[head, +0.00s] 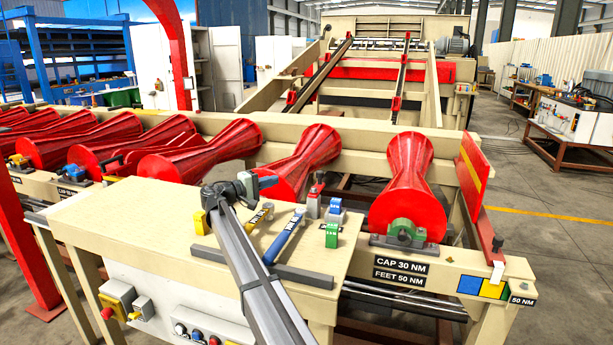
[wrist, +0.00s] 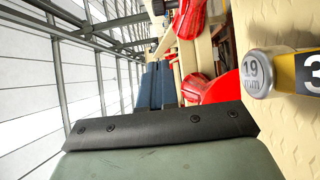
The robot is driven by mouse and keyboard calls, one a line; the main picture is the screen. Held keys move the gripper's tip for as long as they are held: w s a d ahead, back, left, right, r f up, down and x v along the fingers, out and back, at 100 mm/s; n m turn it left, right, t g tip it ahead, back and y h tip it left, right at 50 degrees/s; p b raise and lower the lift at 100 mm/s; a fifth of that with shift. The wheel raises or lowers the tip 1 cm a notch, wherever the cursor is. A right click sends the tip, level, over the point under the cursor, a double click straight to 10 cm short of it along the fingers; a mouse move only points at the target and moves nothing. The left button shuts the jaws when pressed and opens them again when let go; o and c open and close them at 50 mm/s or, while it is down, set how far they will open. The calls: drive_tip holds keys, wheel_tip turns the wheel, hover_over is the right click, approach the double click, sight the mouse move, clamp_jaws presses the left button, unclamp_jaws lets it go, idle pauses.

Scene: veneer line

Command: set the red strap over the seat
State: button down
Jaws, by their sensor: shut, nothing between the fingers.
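I cannot tell which part is the seat. A green bearing housing (head: 403,231) sits at the near end of the right red roller (head: 408,185).
On the bench top (head: 130,215) lie a yellow-handled tool (head: 259,216) and a blue-handled tool (head: 285,237). A green block (head: 331,236), a blue block (head: 335,207) and a yellow block (head: 200,222) stand there too. A 19 mm socket end (wrist: 256,73) shows close by in the wrist view.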

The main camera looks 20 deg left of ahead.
approach(317, 183)
drive_tip(key=w+a+r, duration=0.1)
drive_tip(key=w+r, duration=0.3)
drive_tip(key=shift+w+d+r, duration=0.1)
drive_tip(key=shift+w+d, duration=0.2)
drive_tip(key=shift+d, duration=0.65)
drive_tip(key=shift+w+d, duration=0.3)
drive_tip(key=shift+d, duration=0.6)
drive_tip(key=shift+w+a, duration=0.1)
drive_tip(key=shift+m+g+h, duration=0.5)
drive_tip(key=shift+h, duration=0.2)
